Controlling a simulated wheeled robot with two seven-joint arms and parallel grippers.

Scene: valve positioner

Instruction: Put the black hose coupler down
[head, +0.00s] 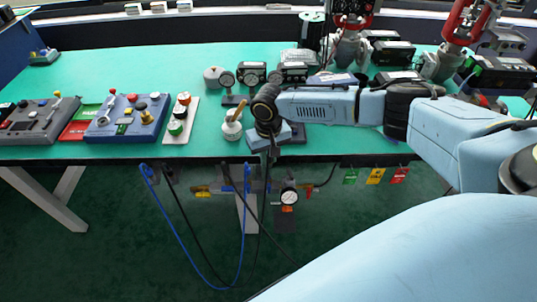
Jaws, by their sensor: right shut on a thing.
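My right arm reaches in from the right, and my right gripper (271,151) points down at the front edge of the green table (330,146). It is shut on the black hose coupler (272,158), which is small and mostly hidden by the fingers. A black hose (259,215) hangs in a loop below the table edge, under the gripper. My left gripper is not in view.
A white pot with a wooden handle (232,127) stands just left of my gripper. Gauges (252,75) stand behind it. Control boxes (127,118) fill the left front. A blue hose (185,232), a gauge (289,196) and coloured tags (375,176) hang below the edge.

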